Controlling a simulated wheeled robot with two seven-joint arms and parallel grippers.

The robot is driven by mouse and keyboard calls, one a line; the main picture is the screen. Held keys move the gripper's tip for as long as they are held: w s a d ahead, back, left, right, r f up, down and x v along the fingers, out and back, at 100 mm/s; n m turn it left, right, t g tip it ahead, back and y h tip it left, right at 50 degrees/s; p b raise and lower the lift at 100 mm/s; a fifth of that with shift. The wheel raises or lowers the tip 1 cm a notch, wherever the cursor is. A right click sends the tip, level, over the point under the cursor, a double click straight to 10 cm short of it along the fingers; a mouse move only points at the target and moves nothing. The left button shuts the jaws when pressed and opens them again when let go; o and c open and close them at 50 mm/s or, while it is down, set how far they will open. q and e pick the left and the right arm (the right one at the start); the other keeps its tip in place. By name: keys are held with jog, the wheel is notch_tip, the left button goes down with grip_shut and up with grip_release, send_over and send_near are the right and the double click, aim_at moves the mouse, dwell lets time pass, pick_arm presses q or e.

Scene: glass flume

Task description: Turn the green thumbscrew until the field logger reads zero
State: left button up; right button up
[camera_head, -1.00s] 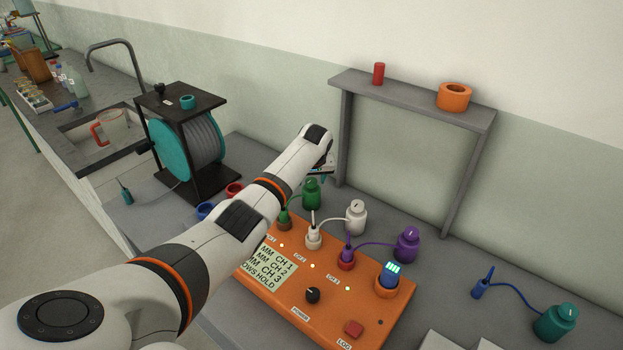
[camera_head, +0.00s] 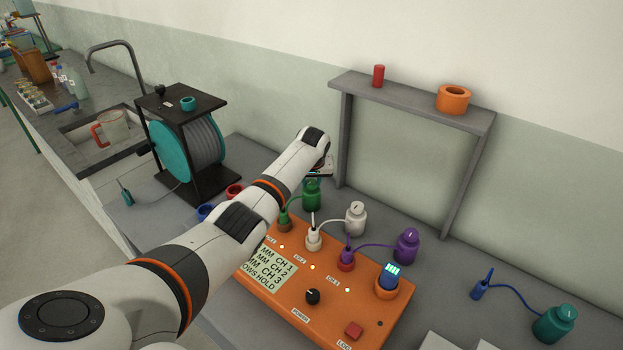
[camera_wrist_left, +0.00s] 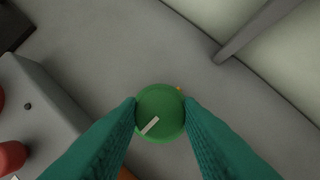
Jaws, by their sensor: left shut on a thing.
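The green thumbscrew (camera_head: 312,196) is the top of a green canister standing behind the orange box, cabled to its left socket. In the head view my left gripper (camera_head: 318,175) is mostly hidden behind my wrist.
White (camera_head: 355,217) and purple (camera_head: 406,244) canisters stand close to the right, cabled to the orange box (camera_head: 325,290). A grey shelf frame (camera_head: 415,101) stands behind, and a cable reel (camera_head: 190,150) stands left.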

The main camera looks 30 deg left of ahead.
pick_arm(q)
jog(key=shift+a+r+m+t+h+p, duration=0.15)
jog(key=shift+m+t+h+p, duration=0.15)
jog(key=shift+m+p, duration=0.6)
jog(key=shift+m+h, duration=0.3)
jog(key=shift+m, duration=0.7)
jog(key=shift+m+h, duration=0.3)
jog(key=shift+m, duration=0.5)
jog(key=shift+m+h+b, duration=0.5)
jog(key=shift+m+b, duration=0.05)
jog(key=shift+m, duration=0.65)
jog(key=shift+a+m, duration=0.1)
jog(key=shift+m, duration=0.2)
jog(key=o, duration=1)
jog(key=shift+c, duration=0.2)
